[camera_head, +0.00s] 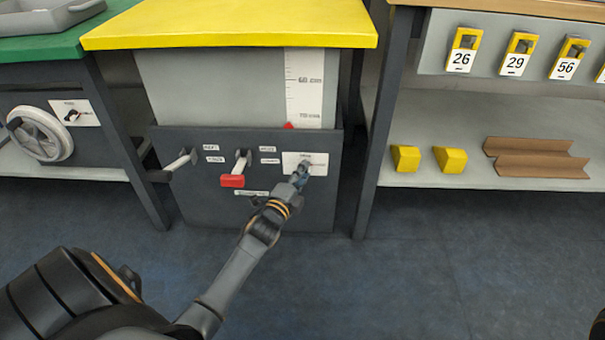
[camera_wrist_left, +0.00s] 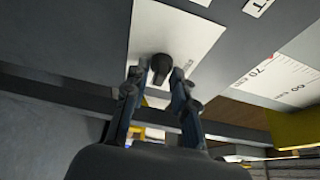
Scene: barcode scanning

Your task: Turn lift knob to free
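The lift knob is a small dark knob on a white plate (camera_head: 319,160) at the right of the dark cabinet front. In the left wrist view the knob (camera_wrist_left: 161,67) stands on its white plate (camera_wrist_left: 190,35). My left gripper (camera_head: 299,177) is at the knob and covers part of it in the head view. In the left wrist view my left gripper (camera_wrist_left: 156,75) has its fingers apart, one on each side of the knob's near end. I cannot tell whether they touch it. The knob's marked positions are unreadable. My right gripper is not in view.
The cabinet (camera_head: 250,215) has a yellow top (camera_head: 230,25) and a height scale (camera_head: 304,90) with a red pointer. A red-handled lever (camera_head: 233,180) and a grey lever (camera_head: 178,163) stick out left of the knob. A shelf with yellow blocks (camera_head: 450,159) stands at right.

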